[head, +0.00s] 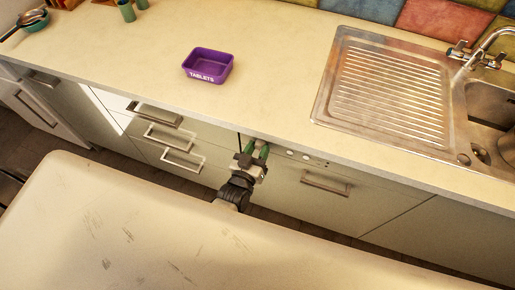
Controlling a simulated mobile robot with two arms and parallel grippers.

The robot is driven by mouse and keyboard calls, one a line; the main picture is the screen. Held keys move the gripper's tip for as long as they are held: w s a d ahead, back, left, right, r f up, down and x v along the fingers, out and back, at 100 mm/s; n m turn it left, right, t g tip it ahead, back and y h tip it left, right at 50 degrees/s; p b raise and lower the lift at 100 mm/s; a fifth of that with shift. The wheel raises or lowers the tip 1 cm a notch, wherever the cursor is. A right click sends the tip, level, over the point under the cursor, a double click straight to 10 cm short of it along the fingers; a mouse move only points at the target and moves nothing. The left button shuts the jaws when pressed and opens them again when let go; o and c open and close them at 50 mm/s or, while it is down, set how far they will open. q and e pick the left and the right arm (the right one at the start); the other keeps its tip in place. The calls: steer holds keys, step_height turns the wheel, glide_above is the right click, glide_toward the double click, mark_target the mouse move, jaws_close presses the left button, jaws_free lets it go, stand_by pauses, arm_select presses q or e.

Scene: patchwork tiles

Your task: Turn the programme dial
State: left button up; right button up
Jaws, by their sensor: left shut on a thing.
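The dishwasher (300,186) is built in under the worktop, with small round controls (305,157) along its upper front strip. My left gripper (257,148) is at the left end of this strip, just under the worktop edge. The dial's marking and angle cannot be made out. My right gripper is not in view.
A purple tub (208,66) marked TABLETS stands on the worktop (120,65). A sink with a ribbed drainer (385,85) and tap (490,45) is at the right. Drawer handles (155,114) stick out left of my gripper, and a bar handle (325,183) to its right.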

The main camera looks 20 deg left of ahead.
arm_select(q)
steer(key=o, duration=0.9)
steer(key=s, duration=0.3)
steer(key=s+b, duration=0.1)
steer(key=s, duration=0.3)
steer(key=s+a, duration=0.1)
steer(key=s, duration=0.3)
steer(key=shift+w, duration=0.1)
